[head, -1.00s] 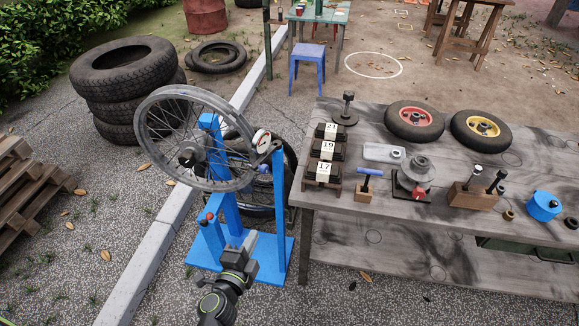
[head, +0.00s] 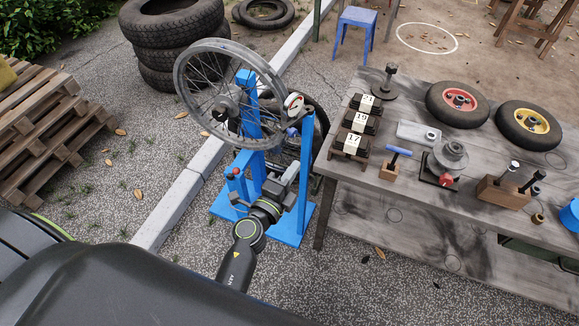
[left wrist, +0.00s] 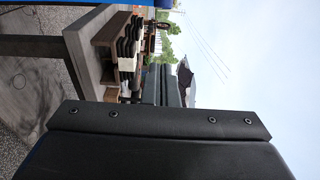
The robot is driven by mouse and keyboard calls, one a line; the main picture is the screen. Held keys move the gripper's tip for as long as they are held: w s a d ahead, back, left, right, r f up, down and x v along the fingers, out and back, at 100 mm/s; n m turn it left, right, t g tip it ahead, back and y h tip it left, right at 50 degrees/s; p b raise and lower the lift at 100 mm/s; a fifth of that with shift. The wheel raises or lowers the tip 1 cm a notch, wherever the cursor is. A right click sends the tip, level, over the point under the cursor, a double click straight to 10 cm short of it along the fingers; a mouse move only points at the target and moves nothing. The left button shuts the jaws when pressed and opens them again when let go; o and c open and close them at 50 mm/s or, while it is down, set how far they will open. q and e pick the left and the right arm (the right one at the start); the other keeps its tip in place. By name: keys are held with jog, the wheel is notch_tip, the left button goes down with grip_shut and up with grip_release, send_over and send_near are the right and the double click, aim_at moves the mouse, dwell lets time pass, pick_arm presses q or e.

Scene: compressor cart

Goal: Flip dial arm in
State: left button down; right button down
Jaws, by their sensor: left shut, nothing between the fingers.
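The dial (head: 294,102), a small white-faced gauge with a red rim, sits at the right edge of the spoked wheel rim (head: 180,82). Its arm is partly hidden; a blue knob or lever shows just below it. The wheel is mounted on the blue stand (head: 247,108), whose thin right post (head: 305,180) rises beneath the dial. My left gripper (head: 284,170) is shut and empty in front of the stand, below the dial and apart from it. In the left wrist view its grey fingers (left wrist: 160,84) show together, and the dial is not visible. My right gripper is not in view.
A grey workbench (head: 400,190) stands close on the right with numbered blocks (head: 361,122), a blue-handled tool (head: 398,151) and two small wheels (head: 458,102). Stacked tyres (head: 172,50) and pallets (head: 45,130) are at left.

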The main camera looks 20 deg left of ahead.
pick_arm(q)
jog(key=w+a, duration=0.2)
jog(key=w, duration=0.7)
jog(key=shift+a, duration=0.35)
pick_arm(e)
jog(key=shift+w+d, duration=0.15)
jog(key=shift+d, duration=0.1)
pick_arm(q)
jog(key=shift+a, duration=0.15)
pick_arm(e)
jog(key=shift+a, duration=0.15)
